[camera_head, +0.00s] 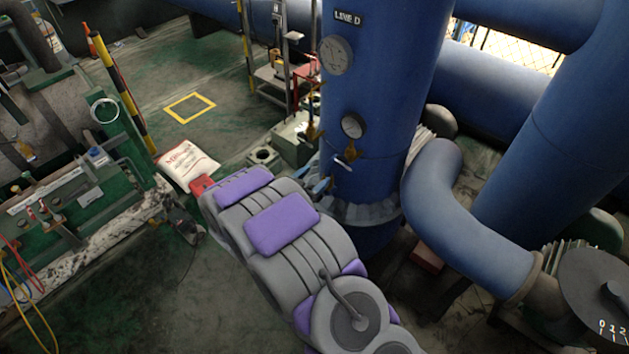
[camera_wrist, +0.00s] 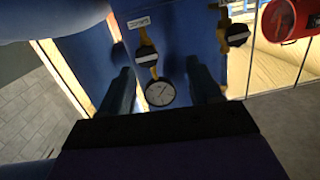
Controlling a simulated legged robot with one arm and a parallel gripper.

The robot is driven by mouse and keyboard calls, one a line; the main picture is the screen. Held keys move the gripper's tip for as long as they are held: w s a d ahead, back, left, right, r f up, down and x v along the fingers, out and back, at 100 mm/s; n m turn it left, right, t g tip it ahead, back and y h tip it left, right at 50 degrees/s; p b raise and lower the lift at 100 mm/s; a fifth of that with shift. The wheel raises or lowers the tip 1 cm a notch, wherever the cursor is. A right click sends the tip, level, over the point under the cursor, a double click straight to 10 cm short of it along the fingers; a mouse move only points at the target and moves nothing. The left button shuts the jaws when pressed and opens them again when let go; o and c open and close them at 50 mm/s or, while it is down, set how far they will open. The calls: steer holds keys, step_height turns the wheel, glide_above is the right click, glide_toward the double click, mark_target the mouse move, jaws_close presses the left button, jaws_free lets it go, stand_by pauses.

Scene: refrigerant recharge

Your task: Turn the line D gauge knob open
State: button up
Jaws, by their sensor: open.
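In the head view, a thick blue vertical pipe (camera_head: 380,85) carries a dark LINE D label (camera_head: 348,17). A brass fitting with a small pale handle (camera_head: 343,161) sits below the smaller gauge. My gripper (camera_wrist: 163,85) is open and empty in the wrist view, its two dark fingers spread. I cannot tell whether the fingers touch anything.
A white sack (camera_head: 188,162) lies on the green floor at left, beside green machinery (camera_head: 85,190). A curved blue pipe (camera_head: 465,240) bends low at right. In the wrist view, another dark fitting (camera_wrist: 237,35) and a red cylinder (camera_wrist: 290,18) are at upper right.

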mark_target(340, 161)
steer(key=shift+h, duration=0.9)
steer(key=x, duration=0.2)
steer(key=d+x, duration=0.1)
steer(key=x, duration=0.2)
steer(key=s+x, duration=0.1)
steer(key=x, duration=0.2)
steer(key=shift+s+d+r+b, duration=0.1)
steer(key=shift+d+r+b, duration=0.1)
steer(key=shift+b, duration=0.15)
steer(key=shift+w+d, duration=0.1)
steer(key=shift+w, duration=0.1)
steer(key=shift+c, duration=0.3)
steer(key=c, duration=1)
steer(key=shift+r+p, duration=0.1)
steer(key=shift+p, duration=0.25)
